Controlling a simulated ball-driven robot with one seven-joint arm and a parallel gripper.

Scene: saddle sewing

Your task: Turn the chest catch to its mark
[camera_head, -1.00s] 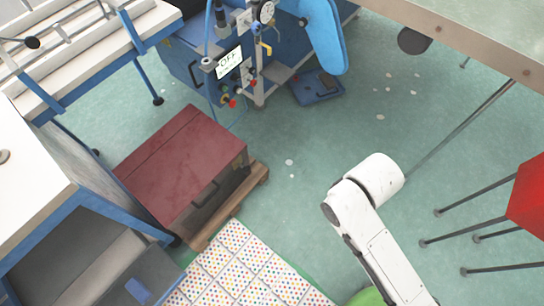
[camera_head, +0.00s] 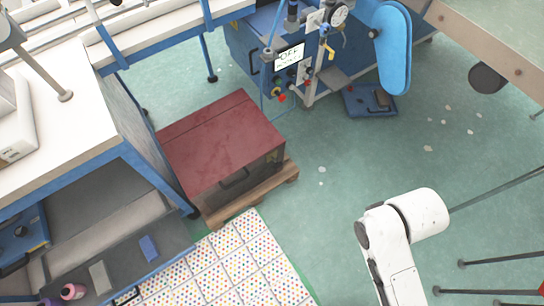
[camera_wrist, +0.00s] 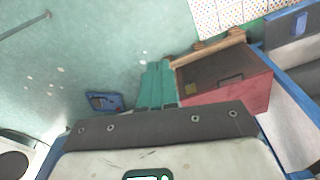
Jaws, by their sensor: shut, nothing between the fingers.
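The chest (camera_head: 215,145) has a dull red lid and a dark front with a dark handle (camera_head: 234,180). It sits on a wooden pallet (camera_head: 250,205) left of centre in the head view. It also shows right of centre in the wrist view (camera_wrist: 240,98), with a small yellow patch (camera_wrist: 193,90) on its dark face. I cannot tell whether this patch is the catch or its mark. No contact shows. The head view shows only my white arm, not the gripper.
A blue machine (camera_head: 290,50) with an OFF sign stands behind the chest. A blue-framed bench (camera_head: 60,150) is close on its left. A dotted mat (camera_head: 235,265) lies in front. Open green floor (camera_head: 340,190) lies right of the chest.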

